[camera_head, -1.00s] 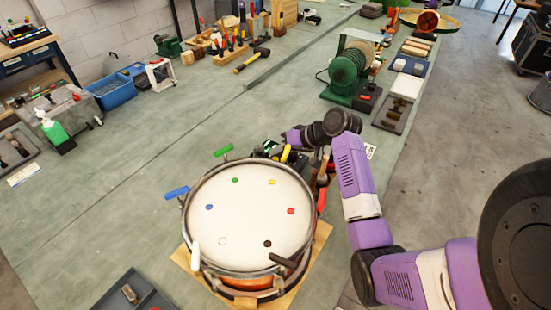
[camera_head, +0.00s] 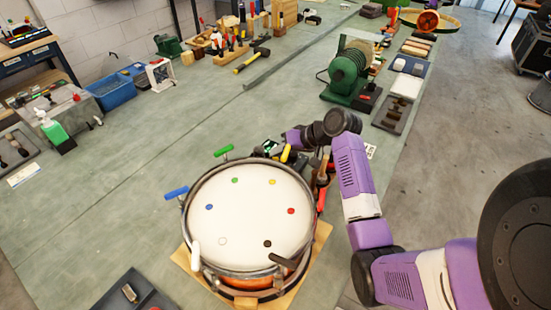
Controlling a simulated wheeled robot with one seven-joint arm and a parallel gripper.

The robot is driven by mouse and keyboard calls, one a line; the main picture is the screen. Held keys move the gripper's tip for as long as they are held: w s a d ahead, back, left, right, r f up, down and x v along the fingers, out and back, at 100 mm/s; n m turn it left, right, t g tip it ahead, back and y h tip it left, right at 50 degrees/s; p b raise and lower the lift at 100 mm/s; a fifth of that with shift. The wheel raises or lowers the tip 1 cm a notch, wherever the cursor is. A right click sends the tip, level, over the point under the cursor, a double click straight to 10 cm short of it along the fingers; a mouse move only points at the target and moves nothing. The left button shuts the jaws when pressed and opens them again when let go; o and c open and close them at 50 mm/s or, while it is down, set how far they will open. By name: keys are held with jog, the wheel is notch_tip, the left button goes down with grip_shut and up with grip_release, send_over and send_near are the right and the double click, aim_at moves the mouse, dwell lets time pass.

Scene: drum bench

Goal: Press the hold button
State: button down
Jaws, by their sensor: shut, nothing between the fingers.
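A round drum (camera_head: 240,222) with a white head and coloured dots around its edge sits on a wooden board. No hold button can be made out. A small dark device with a greenish face (camera_head: 270,147) lies just behind the drum and may be the one that carries it; it is too small to read. My purple arm reaches in from the right, and my gripper (camera_head: 280,149) is at its far end, low behind the drum and close to this device. The gripper is shut and empty. Its fingertips are small and partly hidden, so I cannot tell whether they touch the device.
Coloured T-handled keys stand around the drum rim, including a blue one (camera_head: 177,193) and a green one (camera_head: 223,151). Tools with wooden handles crowd the drum's right rear. A green machine (camera_head: 346,74) stands farther back.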

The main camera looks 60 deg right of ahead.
aim_at(278, 160)
jog(key=shift+f, duration=0.2)
jog(key=shift+f, duration=0.35)
dwell(0.4)
jog(key=shift+r+p, duration=0.55)
jog(key=shift+p, duration=0.05)
notch_tip(278, 160, up, 6)
jog(key=p, duration=0.5)
dwell(0.7)
